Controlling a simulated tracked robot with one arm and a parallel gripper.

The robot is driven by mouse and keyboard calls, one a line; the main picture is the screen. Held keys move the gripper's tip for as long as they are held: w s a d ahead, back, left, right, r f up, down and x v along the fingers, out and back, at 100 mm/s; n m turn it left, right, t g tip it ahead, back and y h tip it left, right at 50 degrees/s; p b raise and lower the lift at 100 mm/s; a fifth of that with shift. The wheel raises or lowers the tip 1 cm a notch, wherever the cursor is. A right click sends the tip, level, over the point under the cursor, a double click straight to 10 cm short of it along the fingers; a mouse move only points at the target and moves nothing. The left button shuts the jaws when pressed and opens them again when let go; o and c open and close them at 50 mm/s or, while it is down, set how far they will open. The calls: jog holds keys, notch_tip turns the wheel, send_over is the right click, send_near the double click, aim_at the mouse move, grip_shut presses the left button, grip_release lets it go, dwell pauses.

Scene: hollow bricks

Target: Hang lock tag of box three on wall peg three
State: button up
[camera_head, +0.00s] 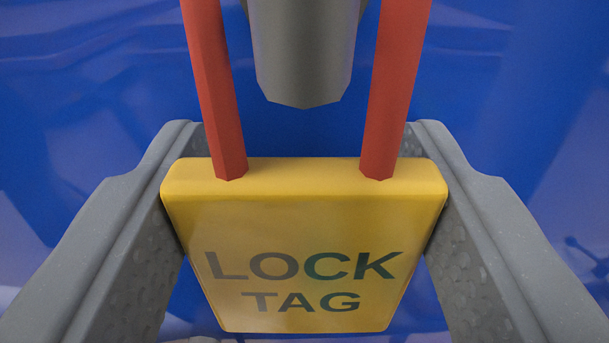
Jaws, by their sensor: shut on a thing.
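The lock tag (305,220) is a yellow block with the words LOCK TAG on its face. It is held upright between the two grey fingers of my gripper (305,200), which is shut on its sides. A red shackle (398,90) rises from its top as two legs and runs out of the upper edge. A grey rounded peg (304,60) comes down from the top edge and shows between the two legs. Its tip ends above the tag body, apart from it in the picture. The top of the shackle is out of view, so I cannot tell whether it is around the peg.
A glossy blue surface (90,90) fills the background behind the tag and peg. A small dark shape (585,250) shows at the right edge, too unclear to name. No box or peg number is in view.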

jog(key=o, duration=1)
